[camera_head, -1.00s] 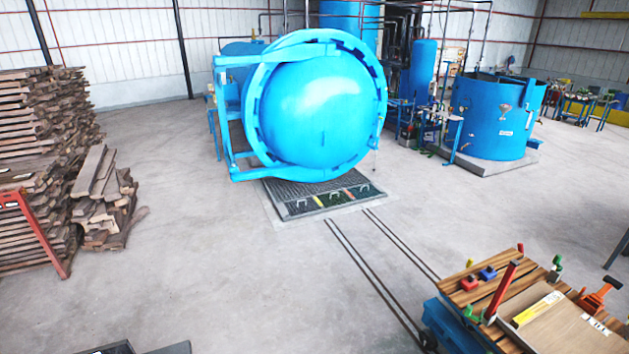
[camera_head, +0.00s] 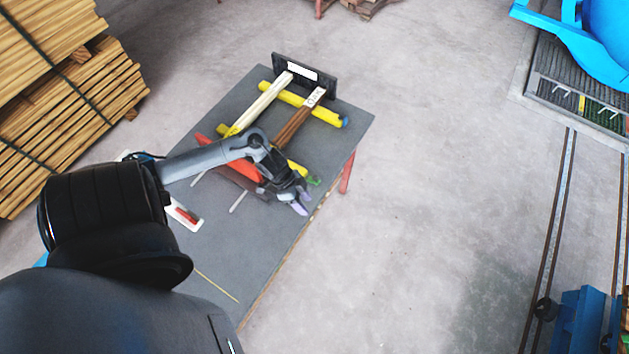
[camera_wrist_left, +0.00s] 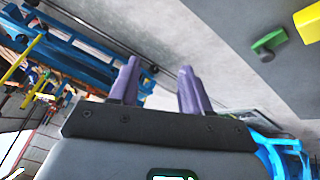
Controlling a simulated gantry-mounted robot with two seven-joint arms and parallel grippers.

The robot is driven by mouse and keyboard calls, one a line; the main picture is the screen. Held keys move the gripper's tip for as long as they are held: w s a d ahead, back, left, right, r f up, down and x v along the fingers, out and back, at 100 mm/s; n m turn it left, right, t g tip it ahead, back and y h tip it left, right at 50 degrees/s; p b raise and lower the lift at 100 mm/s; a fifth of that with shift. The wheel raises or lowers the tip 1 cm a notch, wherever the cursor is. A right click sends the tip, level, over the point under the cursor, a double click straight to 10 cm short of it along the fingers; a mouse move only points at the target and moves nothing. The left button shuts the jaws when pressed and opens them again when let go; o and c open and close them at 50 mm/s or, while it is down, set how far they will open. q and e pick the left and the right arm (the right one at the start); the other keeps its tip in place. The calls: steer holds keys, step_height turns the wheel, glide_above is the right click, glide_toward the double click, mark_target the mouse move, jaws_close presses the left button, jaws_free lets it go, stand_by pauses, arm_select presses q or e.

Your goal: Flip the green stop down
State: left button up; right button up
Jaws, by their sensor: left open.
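The green stop (camera_head: 314,181) is a small green piece beside the end of the nearer yellow bar (camera_head: 297,168), close to the right edge of the grey table. In the left wrist view the green stop (camera_wrist_left: 269,42) shows at upper right, next to the yellow bar's end (camera_wrist_left: 308,24). My left gripper (camera_head: 302,206) is just in front of the green stop in the head view, apart from it. Its purple fingers (camera_wrist_left: 158,78) are spread and empty in the wrist view. My right gripper is not in view.
A pale board (camera_head: 262,100) and a brown board (camera_head: 296,121) lie over yellow bars on the grey table (camera_head: 240,255). A black plate (camera_head: 318,82) stands at their far end. Open floor lies right of the table; the blue autoclave (camera_head: 603,40) is beyond.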

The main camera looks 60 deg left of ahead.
arm_select(q)
steer(key=y+b, duration=0.2)
steer(key=b, duration=0.1)
glide_toward(314, 177)
steer(key=s+d, duration=0.3)
steer(key=s, duration=0.1)
steer(key=w+a+r+b, duration=0.2)
steer(key=w+a, duration=0.1)
steer(key=x, duration=0.5)
steer(key=b+x, duration=0.1)
steer(key=x, duration=0.4)
steer(key=shift+w+a, duration=0.2)
steer(key=shift+w, duration=0.05)
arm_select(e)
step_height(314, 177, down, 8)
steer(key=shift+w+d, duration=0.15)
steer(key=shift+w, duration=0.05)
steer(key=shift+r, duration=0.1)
